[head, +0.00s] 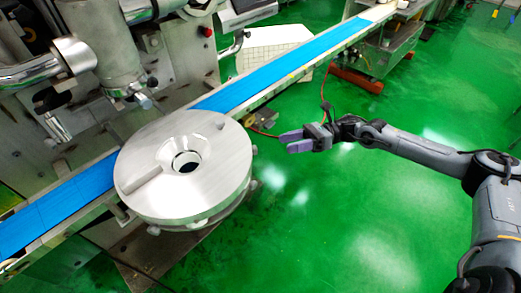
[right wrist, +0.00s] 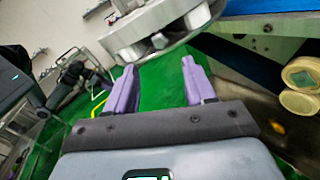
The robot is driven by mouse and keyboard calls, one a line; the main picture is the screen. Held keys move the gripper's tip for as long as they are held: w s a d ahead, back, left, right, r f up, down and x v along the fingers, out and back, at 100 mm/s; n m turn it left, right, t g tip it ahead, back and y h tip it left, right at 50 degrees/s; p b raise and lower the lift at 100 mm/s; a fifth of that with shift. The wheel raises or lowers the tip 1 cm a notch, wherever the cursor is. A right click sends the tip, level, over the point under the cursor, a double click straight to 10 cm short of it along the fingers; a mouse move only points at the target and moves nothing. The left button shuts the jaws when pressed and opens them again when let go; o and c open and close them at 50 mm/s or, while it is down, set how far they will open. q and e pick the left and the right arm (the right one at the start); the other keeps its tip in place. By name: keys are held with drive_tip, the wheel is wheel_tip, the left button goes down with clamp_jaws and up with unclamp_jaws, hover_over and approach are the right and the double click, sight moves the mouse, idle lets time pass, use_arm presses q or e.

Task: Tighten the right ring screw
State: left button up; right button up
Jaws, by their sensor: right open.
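A round, silvery metal ring (head: 225,180) with a central hole sits on the machine over the blue belt. Small screw knobs stick out around its lower rim: a front one (head: 154,230) and a right-hand one (head: 254,150), which is small and partly hidden by the rim. In the right wrist view the ring's underside (right wrist: 130,38) shows at the top, with a rim screw (right wrist: 158,41) beyond the fingertips. My right gripper (head: 286,141) has purple fingers, open and empty, to the right of the ring and apart from it. It also shows in the right wrist view (right wrist: 158,66). My left gripper is out of view.
The blue conveyor belt (head: 290,70) runs diagonally behind and under the ring. Machine pipes and a metal housing (head: 180,60) stand at the upper left. A red block (head: 356,78) lies below the belt's far end.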

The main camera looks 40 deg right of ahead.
drive_tip(key=b+x, duration=0.1)
drive_tip(key=x, duration=0.7)
drive_tip(key=shift+a, duration=0.4)
drive_tip(key=shift+w, duration=0.1)
drive_tip(key=shift+c, duration=0.2)
clamp_jaws()
